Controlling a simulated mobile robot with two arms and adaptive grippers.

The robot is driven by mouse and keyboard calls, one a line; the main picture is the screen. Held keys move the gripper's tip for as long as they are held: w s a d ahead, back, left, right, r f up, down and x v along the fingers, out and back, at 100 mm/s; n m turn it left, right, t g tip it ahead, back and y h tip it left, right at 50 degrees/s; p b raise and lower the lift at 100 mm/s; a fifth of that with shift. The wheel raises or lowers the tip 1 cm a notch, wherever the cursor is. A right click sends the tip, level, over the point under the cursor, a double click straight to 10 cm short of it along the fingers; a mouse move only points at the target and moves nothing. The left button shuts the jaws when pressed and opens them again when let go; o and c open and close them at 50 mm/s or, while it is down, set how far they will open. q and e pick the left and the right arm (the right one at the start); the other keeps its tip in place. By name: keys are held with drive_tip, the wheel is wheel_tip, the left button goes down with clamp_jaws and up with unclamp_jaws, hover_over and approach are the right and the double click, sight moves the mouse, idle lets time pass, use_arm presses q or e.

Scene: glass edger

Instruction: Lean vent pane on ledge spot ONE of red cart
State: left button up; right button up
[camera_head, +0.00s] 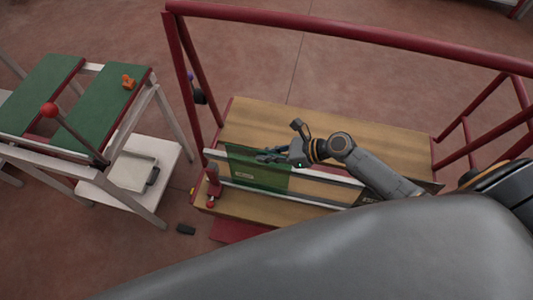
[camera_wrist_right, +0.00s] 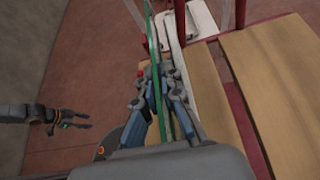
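The vent pane, a green see-through sheet with a small pale label (camera_head: 257,172), stands at the left end of the red cart's near side, along its pale ledge rail (camera_head: 325,177). I cannot tell whether its lower edge rests on the ledge. My right gripper (camera_head: 268,156) is at the pane's top edge. In the right wrist view the pane shows edge-on as a green strip (camera_wrist_right: 152,45), between the fingers of my right gripper (camera_wrist_right: 162,85), which look closed on it. My left gripper (camera_wrist_right: 80,120) shows at the left of that view, empty, fingers apart.
The red cart has a wooden deck (camera_head: 300,122) and a red tube frame (camera_head: 340,32). A dark panel (camera_head: 368,197) lies farther right along the ledge, partly behind my arm. A green-topped stand (camera_head: 105,100) with an orange object (camera_head: 128,82) is at left.

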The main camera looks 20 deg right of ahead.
drive_tip(key=o, duration=0.4)
drive_tip(key=shift+c, duration=0.2)
drive_tip(key=shift+s+d, duration=0.1)
drive_tip(key=v, duration=1.1)
drive_tip(key=shift+s+d+r, duration=0.2)
drive_tip(key=shift+d, duration=0.1)
